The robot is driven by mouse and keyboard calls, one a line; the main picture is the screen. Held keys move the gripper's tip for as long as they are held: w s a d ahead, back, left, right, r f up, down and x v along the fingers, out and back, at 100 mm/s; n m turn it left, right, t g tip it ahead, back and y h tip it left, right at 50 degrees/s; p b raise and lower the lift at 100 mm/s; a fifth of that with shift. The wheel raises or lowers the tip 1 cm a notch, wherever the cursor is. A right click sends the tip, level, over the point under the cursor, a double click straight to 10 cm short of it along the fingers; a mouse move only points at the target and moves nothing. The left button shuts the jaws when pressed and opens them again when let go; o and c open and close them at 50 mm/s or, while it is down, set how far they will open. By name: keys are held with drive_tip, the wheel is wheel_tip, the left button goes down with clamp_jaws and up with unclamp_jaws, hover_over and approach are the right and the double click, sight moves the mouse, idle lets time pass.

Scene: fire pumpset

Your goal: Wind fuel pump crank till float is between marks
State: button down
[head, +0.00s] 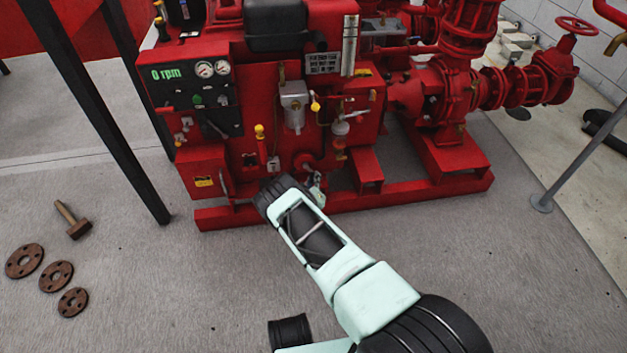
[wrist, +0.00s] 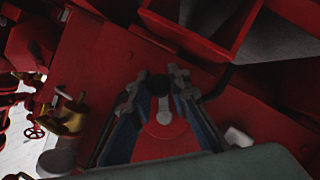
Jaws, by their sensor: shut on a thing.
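My gripper (wrist: 157,84) is at the low front of the red pumpset, with its two fingers on either side of a dark round knob in the wrist view. The knob (wrist: 158,86) tops a short grey crank arm (wrist: 164,112) in front of a red round face. The fingers are shut on this crank knob. In the head view my arm hides most of the crank, and the gripper (head: 315,192) shows only in small part. A tall pale gauge (head: 350,45) stands upright on the upper front of the pumpset. Its float and marks are too small to make out.
The control panel (head: 195,85) reads 0 rpm. A red base frame (head: 430,195) runs along the floor. Rusty flanges (head: 57,275) and a hammer-like tool (head: 73,220) lie at left. A dark post (head: 105,120) stands left of the pumpset. The front floor is mostly clear.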

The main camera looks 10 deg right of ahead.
drive_tip(key=shift+a, duration=0.1)
drive_tip(key=a+r+m+t+y, duration=0.3)
drive_tip(key=a+r+m+y, duration=0.3)
drive_tip(key=m, duration=1.6)
drive_tip(key=shift+a+m+t+y, duration=0.15)
drive_tip(key=shift+m+t+y, duration=0.2)
drive_tip(key=shift+y, duration=2.15)
drive_tip(key=c, duration=1.8)
unclamp_jaws()
drive_tip(key=shift+r, duration=0.1)
